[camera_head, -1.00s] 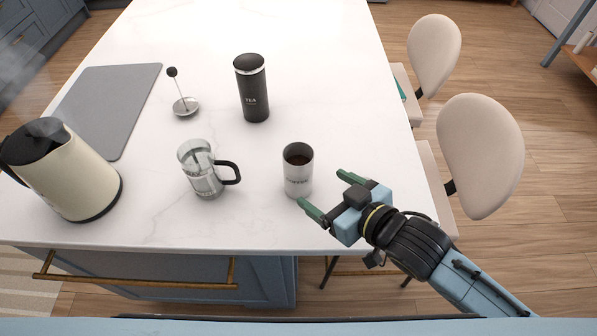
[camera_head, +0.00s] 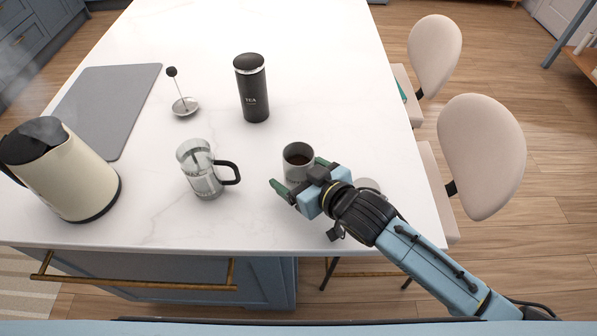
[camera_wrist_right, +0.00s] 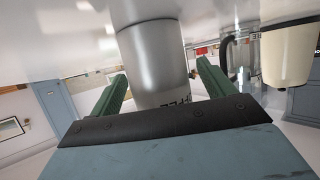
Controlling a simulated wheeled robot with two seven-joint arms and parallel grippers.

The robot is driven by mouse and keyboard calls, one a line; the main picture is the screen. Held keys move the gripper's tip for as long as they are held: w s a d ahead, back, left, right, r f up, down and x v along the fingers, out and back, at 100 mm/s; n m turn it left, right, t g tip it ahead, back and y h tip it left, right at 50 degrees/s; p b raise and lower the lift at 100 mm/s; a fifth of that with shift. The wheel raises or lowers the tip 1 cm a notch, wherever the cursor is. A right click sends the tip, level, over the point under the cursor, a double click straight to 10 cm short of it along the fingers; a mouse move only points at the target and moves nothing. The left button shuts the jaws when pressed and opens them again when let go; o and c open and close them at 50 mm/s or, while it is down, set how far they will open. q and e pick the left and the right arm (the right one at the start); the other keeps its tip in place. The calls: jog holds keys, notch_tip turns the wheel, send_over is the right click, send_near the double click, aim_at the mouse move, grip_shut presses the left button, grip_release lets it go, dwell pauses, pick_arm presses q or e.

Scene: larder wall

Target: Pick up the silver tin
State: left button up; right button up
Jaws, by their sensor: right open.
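The silver tin (camera_head: 298,156) stands upright and open on the white counter, with dark brown contents. In the head view its lower part is hidden by my right gripper (camera_head: 297,173). That gripper is open, with one green finger on each side of the tin. In the right wrist view the tin (camera_wrist_right: 152,62) stands between the two fingers, with dark lettering low on its side. I cannot tell whether either finger touches it. My left gripper is not in view.
A glass press jug (camera_head: 204,172) stands left of the tin, and a black tea canister (camera_head: 254,92) behind it. A cream kettle (camera_head: 62,172), grey mat (camera_head: 105,105) and plunger (camera_head: 185,105) are further left. A round silver piece (camera_head: 369,185) shows behind my right arm.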

jog(key=c, duration=1.2)
jog(key=shift+r, duration=0.1)
